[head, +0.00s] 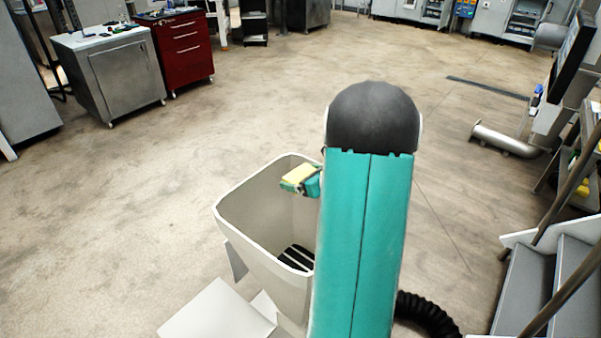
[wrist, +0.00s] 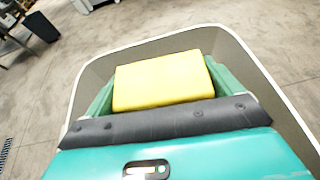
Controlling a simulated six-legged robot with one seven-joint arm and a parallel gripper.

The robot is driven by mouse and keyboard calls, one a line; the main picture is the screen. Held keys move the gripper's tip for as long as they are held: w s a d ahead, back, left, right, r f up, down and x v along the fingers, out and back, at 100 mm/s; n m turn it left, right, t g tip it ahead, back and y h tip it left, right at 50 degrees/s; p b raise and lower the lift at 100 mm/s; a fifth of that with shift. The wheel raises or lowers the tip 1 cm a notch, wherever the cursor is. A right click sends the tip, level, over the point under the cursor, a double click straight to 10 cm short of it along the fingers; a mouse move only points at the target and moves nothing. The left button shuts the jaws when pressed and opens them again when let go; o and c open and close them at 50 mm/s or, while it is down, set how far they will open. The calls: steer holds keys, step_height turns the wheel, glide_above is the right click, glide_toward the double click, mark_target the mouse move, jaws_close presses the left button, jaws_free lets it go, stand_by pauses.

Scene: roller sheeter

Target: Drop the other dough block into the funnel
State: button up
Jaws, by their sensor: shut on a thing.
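A yellow dough block (head: 300,176) is held in my gripper (head: 301,184), which is shut on it. The block also shows in the wrist view (wrist: 162,80), between the green fingers of my gripper (wrist: 160,88). The block and gripper are over the open mouth of the pale funnel (head: 262,228), near its far right side in the head view. The funnel rim surrounds the block in the wrist view (wrist: 140,42). Dark slats show at the bottom of the funnel. My teal arm hides the funnel's right part in the head view.
A black corrugated hose (head: 428,314) lies right of my arm. Grey steps or trays with rails (head: 560,285) stand at the lower right. A red drawer cabinet (head: 182,50) and a grey cabinet (head: 112,72) stand at the back left. Open floor lies around the funnel.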

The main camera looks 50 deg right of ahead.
step_height(320, 180, down, 6)
steer(key=shift+r, duration=0.1)
stand_by(0.4)
steer(key=o, duration=0.9)
steer(key=shift+c, duration=0.2)
steer(key=shift+s, duration=0.1)
steer(key=v, duration=1.3)
steer(key=shift+s+r, duration=0.2)
steer(key=shift+s, duration=0.05)
